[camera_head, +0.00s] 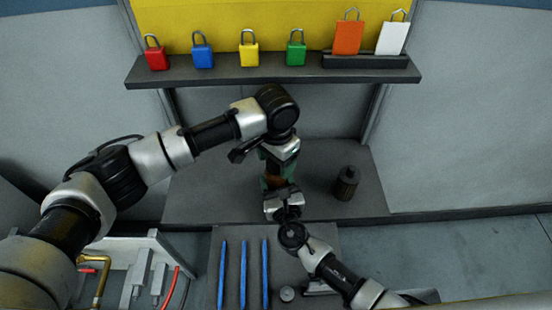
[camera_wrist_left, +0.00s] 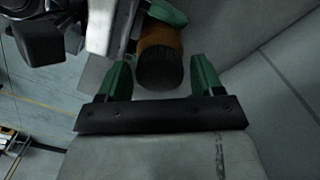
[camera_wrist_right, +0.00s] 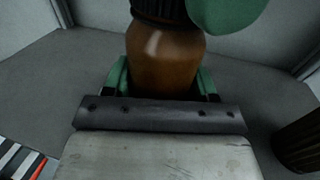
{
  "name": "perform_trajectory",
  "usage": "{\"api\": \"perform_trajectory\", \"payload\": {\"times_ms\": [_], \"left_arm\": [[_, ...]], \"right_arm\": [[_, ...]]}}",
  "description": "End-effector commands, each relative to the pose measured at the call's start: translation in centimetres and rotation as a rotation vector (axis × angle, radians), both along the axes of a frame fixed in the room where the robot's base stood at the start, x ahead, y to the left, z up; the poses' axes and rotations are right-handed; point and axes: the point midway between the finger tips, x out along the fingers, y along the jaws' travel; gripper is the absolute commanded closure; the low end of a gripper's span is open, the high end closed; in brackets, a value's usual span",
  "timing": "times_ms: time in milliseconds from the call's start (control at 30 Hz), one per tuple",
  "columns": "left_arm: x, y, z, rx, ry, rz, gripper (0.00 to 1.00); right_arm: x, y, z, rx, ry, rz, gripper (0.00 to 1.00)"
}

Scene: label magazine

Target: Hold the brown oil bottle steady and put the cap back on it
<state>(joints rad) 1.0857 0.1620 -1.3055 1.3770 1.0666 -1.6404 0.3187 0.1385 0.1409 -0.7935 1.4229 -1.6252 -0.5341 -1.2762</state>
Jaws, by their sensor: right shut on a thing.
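The brown oil bottle (camera_wrist_right: 165,62) is upright between the green fingers of my right gripper (camera_head: 280,193), which is shut on it; in the head view only a bit of brown (camera_head: 273,182) shows. A black ribbed cap (camera_wrist_left: 160,68) sits at the bottle's top; whether it is fully seated I cannot tell. My left gripper (camera_wrist_left: 163,80) points down from above, open, its green fingers on either side of the cap with gaps visible. A left finger (camera_wrist_right: 225,12) also shows beside the cap in the right wrist view.
A dark capped bottle (camera_head: 347,183) stands to the right on the grey bench (camera_head: 215,190). A shelf (camera_head: 215,76) with coloured padlocks runs above. In front are blue strips (camera_head: 243,272) and a small grey disc (camera_head: 287,294). The bench's left part is clear.

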Motion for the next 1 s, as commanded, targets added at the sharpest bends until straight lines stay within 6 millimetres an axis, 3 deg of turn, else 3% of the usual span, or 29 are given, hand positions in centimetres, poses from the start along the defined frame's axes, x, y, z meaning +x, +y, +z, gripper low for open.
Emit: {"api": "perform_trajectory", "payload": {"times_ms": [333, 467, 800, 1000], "left_arm": [[0.0, 0.0, 0.1, 0.000, 0.000, 0.002, 0.22], [0.1, 0.0, 1.1, -0.002, -0.002, 0.002, 0.22], [0.1, -0.1, 8.0, -0.002, -0.002, 0.001, 0.22], [0.0, -0.1, 11.0, -0.001, -0.001, 0.000, 0.22]], "right_arm": [[0.0, 0.0, 0.0, 0.000, 0.000, 0.000, 1.00], [0.0, 0.0, 0.0, 0.000, 0.000, 0.000, 1.00], [0.0, 0.0, 0.0, 0.000, 0.000, 0.000, 1.00], [0.0, 0.0, 0.0, 0.000, 0.000, 0.000, 1.00]]}}
